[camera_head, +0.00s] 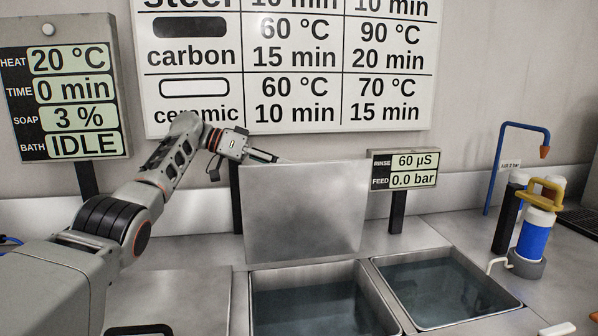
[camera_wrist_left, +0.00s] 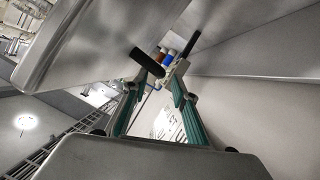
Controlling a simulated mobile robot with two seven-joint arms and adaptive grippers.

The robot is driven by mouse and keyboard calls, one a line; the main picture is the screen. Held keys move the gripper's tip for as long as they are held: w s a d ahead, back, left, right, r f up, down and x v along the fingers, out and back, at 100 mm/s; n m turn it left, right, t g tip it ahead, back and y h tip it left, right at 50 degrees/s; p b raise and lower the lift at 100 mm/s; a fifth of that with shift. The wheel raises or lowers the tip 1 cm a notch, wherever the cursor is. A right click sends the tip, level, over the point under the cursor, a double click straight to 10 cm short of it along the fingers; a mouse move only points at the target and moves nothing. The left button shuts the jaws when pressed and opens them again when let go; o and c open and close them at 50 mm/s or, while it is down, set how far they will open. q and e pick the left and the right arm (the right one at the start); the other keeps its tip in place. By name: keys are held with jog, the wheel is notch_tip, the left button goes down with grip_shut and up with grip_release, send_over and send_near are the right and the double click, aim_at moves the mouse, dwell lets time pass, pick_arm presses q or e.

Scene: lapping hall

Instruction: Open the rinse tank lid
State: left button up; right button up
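The rinse tank lid (camera_head: 303,212), a plain metal plate, stands nearly upright at the back edge of the middle tank (camera_head: 318,304). The tank is open and its water shows. My left gripper (camera_head: 264,157) is behind the lid's upper left edge. In the left wrist view a grey metal sheet, which looks like the lid (camera_wrist_left: 95,40), fills the upper left. The fingers of my left gripper (camera_wrist_left: 153,84) are spread apart. A black rod (camera_wrist_left: 147,62) shows beyond them; I cannot tell whether they touch it. My right gripper is not in view.
A second open water-filled tank (camera_head: 442,288) lies to the right. The RINSE/FEED display (camera_head: 404,169) stands behind, right of the lid. A blue bottle (camera_head: 534,234) and a blue bent pipe (camera_head: 522,127) stand at the right.

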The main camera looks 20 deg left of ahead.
pick_arm(q)
jog(key=v, duration=0.7)
jog(key=shift+s+a, duration=0.1)
